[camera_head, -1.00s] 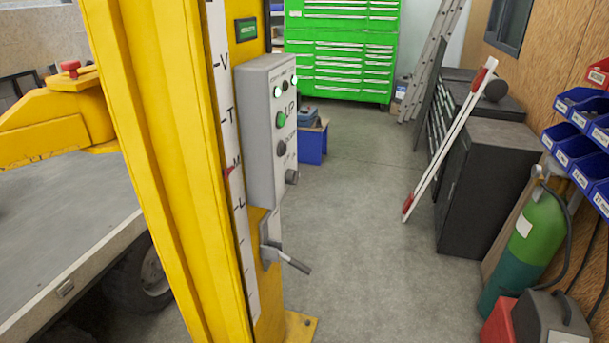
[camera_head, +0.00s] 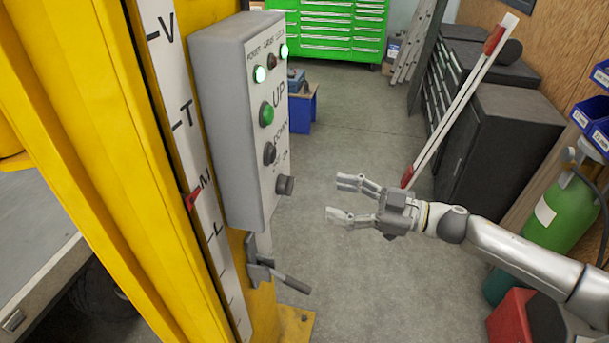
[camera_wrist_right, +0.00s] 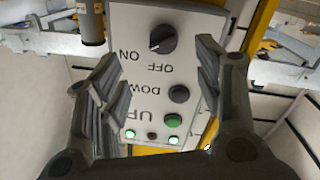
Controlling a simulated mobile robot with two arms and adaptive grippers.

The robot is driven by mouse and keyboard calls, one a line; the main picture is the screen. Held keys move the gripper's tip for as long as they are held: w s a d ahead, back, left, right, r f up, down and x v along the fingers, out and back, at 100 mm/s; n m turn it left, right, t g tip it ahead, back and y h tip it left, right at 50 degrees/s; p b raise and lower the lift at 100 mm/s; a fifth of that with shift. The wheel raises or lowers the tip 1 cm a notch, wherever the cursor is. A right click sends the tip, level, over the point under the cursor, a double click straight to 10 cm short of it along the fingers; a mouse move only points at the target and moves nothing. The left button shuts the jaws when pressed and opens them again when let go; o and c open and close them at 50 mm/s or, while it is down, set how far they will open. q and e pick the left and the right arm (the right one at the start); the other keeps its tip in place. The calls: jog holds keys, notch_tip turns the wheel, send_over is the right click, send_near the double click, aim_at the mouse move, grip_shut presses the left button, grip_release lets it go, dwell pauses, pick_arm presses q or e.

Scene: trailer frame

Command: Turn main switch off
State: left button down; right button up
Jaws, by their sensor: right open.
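The main switch (camera_head: 285,185) is a dark rotary knob low on the front of a grey control box (camera_head: 222,130). In the right wrist view the knob (camera_wrist_right: 162,39) shows upside down beside the labels ON and OFF; its pale mark seems to point toward ON. Two green lamps (camera_head: 260,74) at the top of the box are lit. My right gripper (camera_head: 346,199) is open and empty, to the right of the knob and apart from it, with its fingers toward the box. In the wrist view its fingers (camera_wrist_right: 158,58) frame the panel. My left gripper is not in view.
The box is mounted on a yellow post (camera_head: 110,150). A green UP button (camera_head: 266,114) and a dark DOWN button (camera_head: 270,153) sit above the knob. A lever (camera_head: 290,283) juts out below the box. Black cabinets (camera_head: 505,145) stand at the right; the floor between is clear.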

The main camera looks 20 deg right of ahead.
aim_at(286, 185)
pick_arm(q)
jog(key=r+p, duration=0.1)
jog(key=p, duration=0.1)
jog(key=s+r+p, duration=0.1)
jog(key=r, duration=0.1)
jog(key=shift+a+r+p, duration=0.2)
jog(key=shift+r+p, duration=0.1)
jog(key=shift+p, duration=0.05)
pick_arm(e)
jog(key=x, duration=1)
jog(key=shift+a+r, duration=0.25)
jog(key=shift+a, duration=0.15)
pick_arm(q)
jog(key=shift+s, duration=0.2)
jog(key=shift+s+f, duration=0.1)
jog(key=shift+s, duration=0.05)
pick_arm(e)
jog(key=c, duration=1)
